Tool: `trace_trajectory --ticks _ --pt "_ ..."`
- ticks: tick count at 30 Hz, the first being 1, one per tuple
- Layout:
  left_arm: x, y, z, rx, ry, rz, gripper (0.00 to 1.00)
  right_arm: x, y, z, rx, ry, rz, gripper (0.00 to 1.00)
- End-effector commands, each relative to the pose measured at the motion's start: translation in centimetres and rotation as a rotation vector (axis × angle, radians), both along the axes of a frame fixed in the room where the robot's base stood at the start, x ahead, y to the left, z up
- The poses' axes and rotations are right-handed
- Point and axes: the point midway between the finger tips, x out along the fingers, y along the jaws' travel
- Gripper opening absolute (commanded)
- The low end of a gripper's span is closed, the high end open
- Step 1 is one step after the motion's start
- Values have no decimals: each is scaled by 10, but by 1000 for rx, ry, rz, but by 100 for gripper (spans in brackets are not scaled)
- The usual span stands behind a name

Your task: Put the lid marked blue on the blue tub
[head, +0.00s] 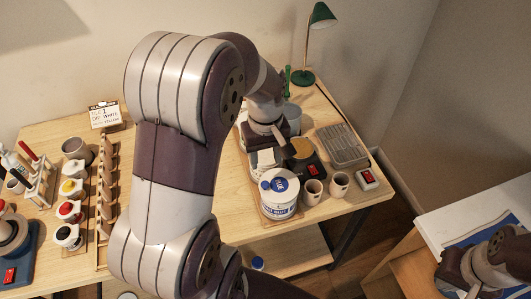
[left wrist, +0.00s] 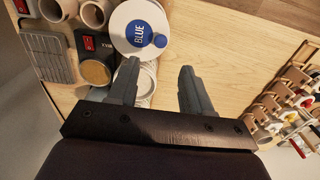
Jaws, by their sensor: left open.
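The blue tub (head: 279,208) is a white tub with blue lettering, near the front edge of the right part of the table. The white lid marked blue (head: 279,182) lies on its top; I cannot tell if it is fully seated. In the left wrist view the lid (left wrist: 125,35) shows its blue BLUE disc and a blue knob. My left gripper (left wrist: 160,67) is open and empty, with its fingertips apart from the lid. In the head view the left gripper (head: 282,145) is behind the tub, partly hidden. My right gripper (head: 450,272) is at the lower right, its fingers unclear.
Two mugs (head: 313,191) stand right of the tub, beside a red switch box (head: 367,179). A dark scale with a tan round top (head: 302,148) and a wire rack (head: 342,145) lie behind. Pots with coloured lids (head: 69,209) stand at left. A green lamp (head: 320,15) rises at the back.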

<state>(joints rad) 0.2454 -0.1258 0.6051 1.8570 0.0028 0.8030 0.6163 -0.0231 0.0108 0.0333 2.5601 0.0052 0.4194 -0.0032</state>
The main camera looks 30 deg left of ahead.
Motion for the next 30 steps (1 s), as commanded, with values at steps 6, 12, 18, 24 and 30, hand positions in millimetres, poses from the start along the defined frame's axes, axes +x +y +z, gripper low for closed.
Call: trace_trajectory --ticks 6,12,18,24,30 --pt "-7 -17 13 4 -13 -147 49 0 0 -3 0 0 0 0" --pt "-45 -68 -12 36 -86 -718 49 0 0 -2 0 0 0 0" --pt "-59 -80 -20 52 -113 -892 49 0 0 -2 0 0 0 0" --pt "-59 -79 -27 51 -110 -888 49 0 0 -9 0 -1 0 0" --pt "-59 -79 -54 51 -110 -887 49 0 0 -36 0 -1 0 0"
